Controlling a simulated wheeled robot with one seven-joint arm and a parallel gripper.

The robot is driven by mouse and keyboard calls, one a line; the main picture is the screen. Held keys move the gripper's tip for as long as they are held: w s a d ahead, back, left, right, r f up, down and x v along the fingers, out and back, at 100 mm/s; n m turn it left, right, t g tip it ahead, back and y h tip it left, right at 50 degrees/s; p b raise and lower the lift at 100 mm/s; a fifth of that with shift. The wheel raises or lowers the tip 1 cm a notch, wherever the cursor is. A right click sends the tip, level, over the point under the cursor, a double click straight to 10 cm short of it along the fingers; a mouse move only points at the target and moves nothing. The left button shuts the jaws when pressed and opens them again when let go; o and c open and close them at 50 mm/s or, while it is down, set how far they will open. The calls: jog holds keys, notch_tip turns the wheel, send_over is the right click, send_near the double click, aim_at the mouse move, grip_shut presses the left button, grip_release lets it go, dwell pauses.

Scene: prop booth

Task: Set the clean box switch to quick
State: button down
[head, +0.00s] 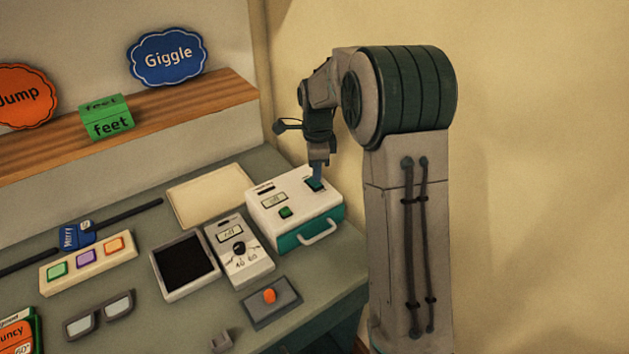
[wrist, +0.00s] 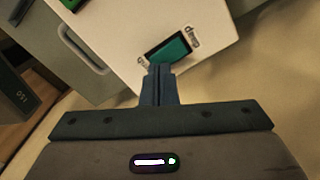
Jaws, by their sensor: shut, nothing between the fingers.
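The clean box (head: 265,213) is a white box with a teal front and a pale handle, at the back right of the table. Its switch is a dark green rocker (head: 316,184) on the top; it also shows in the wrist view (wrist: 172,49). In the wrist view one end is labelled "deep" and the other label, starting "qu", is partly hidden. My gripper (wrist: 160,68) is shut and empty, its tips at the "qu" end of the rocker. I cannot tell whether they touch it. In the head view my gripper (head: 317,178) points down over the switch.
The box top also has a small green button (head: 285,212) and a display (head: 274,199). Left of it are a grey dial unit (head: 239,248), a dark-faced tray (head: 184,265) and a cream panel (head: 205,195). An orange-button plate (head: 271,302) lies in front.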

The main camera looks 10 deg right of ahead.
aim_at(317, 184)
jog(key=shift+f+b, duration=0.7)
jog(key=shift+f, duration=0.35)
dwell(0.6)
jog(key=shift+r, duration=0.1)
jog(key=shift+r+p, duration=2.45)
jog(key=shift+r, duration=1)
jog(key=s+r+n+t, duration=0.2)
jog(key=s+r+n, duration=0.7)
jog(key=s, duration=0.4)
jog(key=s+n+t, duration=0.1)
jog(key=s+n, duration=0.9)
jog(key=s, duration=0.6)
jog(key=shift+f+n+t, duration=0.3)
jog(key=shift+f+t, duration=0.1)
jog(key=shift+f, duration=0.05)
